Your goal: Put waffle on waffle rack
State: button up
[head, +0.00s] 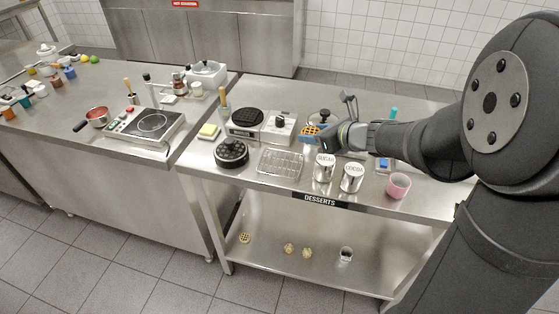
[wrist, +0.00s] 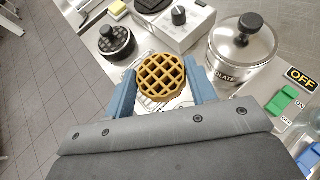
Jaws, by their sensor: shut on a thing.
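A round golden waffle (wrist: 161,76) is held between the two blue fingers of my gripper (wrist: 163,88) in the wrist view. In the head view my gripper (head: 322,133) is above the steel table, with the waffle (head: 310,130) at its tip. The wire waffle rack (head: 280,164) lies on the table, in front and to the left of my gripper. In the wrist view the rack (wrist: 150,105) shows partly below the waffle, which hides much of it. The waffle is apart from the rack.
In the wrist view a lidded steel pot (wrist: 242,50) is right of the waffle.

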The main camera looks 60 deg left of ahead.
send_over(274, 163)
notch_tip(274, 163, down, 7)
jog(key=shift+f, duration=1.95)
jog(key=shift+f, duration=0.2)
jog(key=o, duration=1)
jog(key=shift+r, duration=0.1)
jog(key=shift+r, duration=0.2)
jog(key=v, duration=1.2)
jog(key=shift+f, duration=0.1)
